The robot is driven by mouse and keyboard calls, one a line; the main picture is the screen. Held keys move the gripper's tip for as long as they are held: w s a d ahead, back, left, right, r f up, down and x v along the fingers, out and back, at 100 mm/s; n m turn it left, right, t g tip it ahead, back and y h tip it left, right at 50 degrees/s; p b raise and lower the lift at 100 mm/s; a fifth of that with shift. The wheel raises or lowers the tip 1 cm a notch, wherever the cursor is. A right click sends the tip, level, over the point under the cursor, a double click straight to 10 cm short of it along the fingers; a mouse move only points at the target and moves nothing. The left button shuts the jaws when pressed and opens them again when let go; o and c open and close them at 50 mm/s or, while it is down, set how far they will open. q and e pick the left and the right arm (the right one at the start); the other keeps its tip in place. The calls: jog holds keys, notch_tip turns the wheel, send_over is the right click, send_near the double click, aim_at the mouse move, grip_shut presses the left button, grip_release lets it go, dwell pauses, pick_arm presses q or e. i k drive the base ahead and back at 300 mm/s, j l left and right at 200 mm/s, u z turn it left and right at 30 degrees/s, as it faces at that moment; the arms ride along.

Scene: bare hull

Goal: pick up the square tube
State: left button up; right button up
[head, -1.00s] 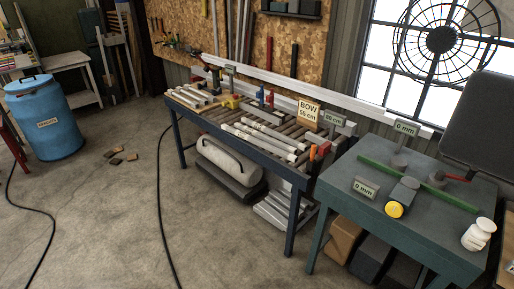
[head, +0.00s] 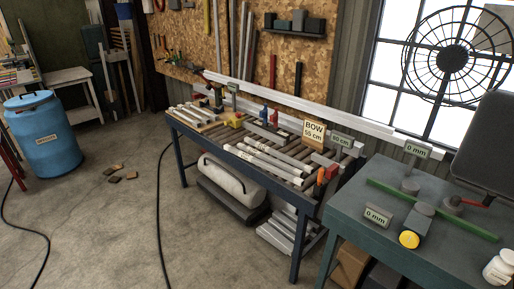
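Several pale tubes lie on the dark blue roller bench (head: 232,159) in the middle of the head view. One group of white tubes (head: 272,161) with small markings lies near the bench's front edge, and another pale group (head: 191,114) lies at its left end. A long white bar (head: 300,103) runs behind the bench along the wall. I cannot tell for sure which piece is the square tube, as the cross-sections are too small to see. Neither of my grippers is in view.
A sign reading BOW 55 cm (head: 314,134) stands on the bench. A green-grey table (head: 455,235) with a green bar (head: 432,208) and 0 mm signs is at right. A blue barrel (head: 43,134), a black cable (head: 160,205) and small scraps (head: 115,177) are on the floor. The front floor is largely clear.

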aim_at(279, 172)
jog(key=z, duration=0.35)
jog(key=i+j+z, duration=0.25)
jog(key=z, duration=0.2)
jog(key=i+j+z, duration=0.25)
jog(key=j+z, duration=0.2)
jog(key=i+j+z, duration=0.15)
jog(key=j+z, duration=0.3)
jog(key=l, duration=0.1)
